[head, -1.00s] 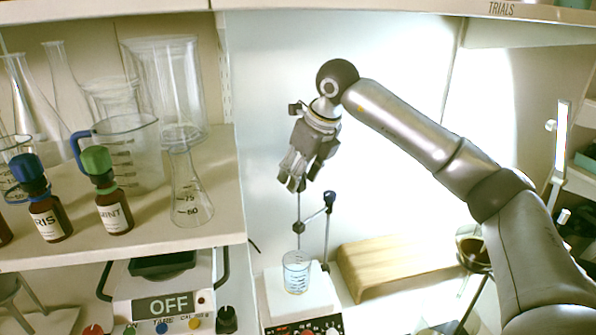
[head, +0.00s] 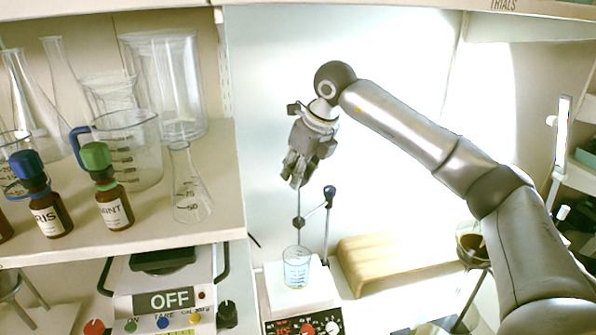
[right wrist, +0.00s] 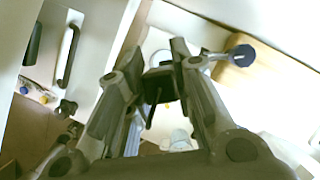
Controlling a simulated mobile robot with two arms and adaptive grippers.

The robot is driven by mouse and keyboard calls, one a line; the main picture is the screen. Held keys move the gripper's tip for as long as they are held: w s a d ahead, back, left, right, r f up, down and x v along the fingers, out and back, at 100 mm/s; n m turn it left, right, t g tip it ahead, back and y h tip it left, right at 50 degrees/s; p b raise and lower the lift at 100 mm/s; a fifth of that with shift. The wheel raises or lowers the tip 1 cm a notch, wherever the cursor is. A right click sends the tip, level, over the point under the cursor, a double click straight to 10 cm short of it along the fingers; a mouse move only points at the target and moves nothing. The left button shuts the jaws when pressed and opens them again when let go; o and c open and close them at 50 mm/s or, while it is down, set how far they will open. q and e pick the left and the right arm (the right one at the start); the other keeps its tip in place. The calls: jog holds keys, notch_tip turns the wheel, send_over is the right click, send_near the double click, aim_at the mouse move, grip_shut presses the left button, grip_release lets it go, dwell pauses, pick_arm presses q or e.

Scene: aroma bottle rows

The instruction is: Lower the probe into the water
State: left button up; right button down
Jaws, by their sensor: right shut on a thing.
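The probe (head: 298,205) is a thin dark upright rod. It passes through a small dark clamp (head: 299,222) on an arm from a stand (head: 328,215) with a blue knob. Below it, a small clear beaker (head: 297,268) with bluish markings sits on the white hotplate (head: 278,298). The probe's lower end shows near the beaker's rim; I cannot tell whether it touches water. My right gripper (head: 296,184) points down, shut on the probe's top. In the right wrist view its fingers (right wrist: 160,84) close around a dark piece, with the beaker (right wrist: 180,139) beyond. My left gripper is not in view.
A shelf (head: 150,235) at left holds glassware and capped bottles (head: 113,208). A dark-liquid flask (head: 470,245) is partly behind my right arm.

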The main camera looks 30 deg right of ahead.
aim_at(301, 186)
notch_tip(301, 186, down, 5)
jog(key=b, duration=0.3)
jog(key=shift+f+b, duration=0.1)
jog(key=shift+b, duration=0.2)
jog(key=c, duration=1.2)
grip_release()
jog(key=shift+c, duration=0.2)
jog(key=shift+r, duration=0.2)
jog(key=v, duration=1.1)
jog(key=shift+s+r, duration=0.2)
jog(key=shift+r, duration=0.15)
jog(key=shift+d, duration=0.1)
